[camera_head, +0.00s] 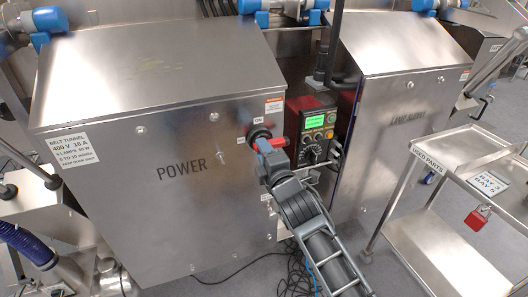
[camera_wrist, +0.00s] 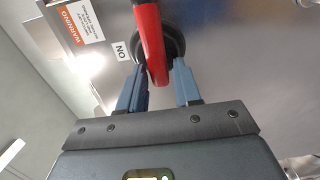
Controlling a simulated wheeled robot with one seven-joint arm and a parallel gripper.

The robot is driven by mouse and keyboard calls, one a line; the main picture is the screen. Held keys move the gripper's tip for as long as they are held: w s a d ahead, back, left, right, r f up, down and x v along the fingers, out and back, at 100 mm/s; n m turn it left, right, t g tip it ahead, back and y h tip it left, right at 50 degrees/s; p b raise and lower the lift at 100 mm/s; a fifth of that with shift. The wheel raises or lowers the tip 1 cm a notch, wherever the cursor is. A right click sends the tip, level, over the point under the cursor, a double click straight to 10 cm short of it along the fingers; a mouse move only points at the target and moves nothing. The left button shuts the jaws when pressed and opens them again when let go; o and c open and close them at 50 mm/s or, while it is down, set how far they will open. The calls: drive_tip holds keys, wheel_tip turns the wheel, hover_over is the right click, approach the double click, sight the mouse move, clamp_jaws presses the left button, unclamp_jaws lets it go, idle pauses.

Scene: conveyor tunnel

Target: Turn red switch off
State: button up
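The red switch is a red handle (camera_wrist: 151,42) on a round black mount (camera_wrist: 174,45), fixed to the front of the steel POWER cabinet. In the head view its red handle (camera_head: 277,142) shows partly behind my gripper. In the wrist view an ON label (camera_wrist: 121,50) sits just left of the mount. My gripper (camera_wrist: 158,80) is open, with one blue finger on each side of the handle's end. A gap shows between the handle and the right finger; the left finger is close to it, and I cannot tell whether they touch.
The POWER cabinet (camera_head: 130,200) fills the left. A black panel with a green display (camera_head: 316,119) and knob stands right of the switch. A steel cart (camera_head: 440,240) with a red padlock (camera_head: 478,217) stands at right. Cables (camera_head: 295,272) lie on the floor.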

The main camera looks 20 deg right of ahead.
drive_tip(key=shift+o, duration=1.1)
drive_tip(key=shift+s, duration=0.1)
drive_tip(key=s+p, duration=0.1)
drive_tip(key=s, duration=0.6)
drive_tip(key=shift+s, duration=0.35)
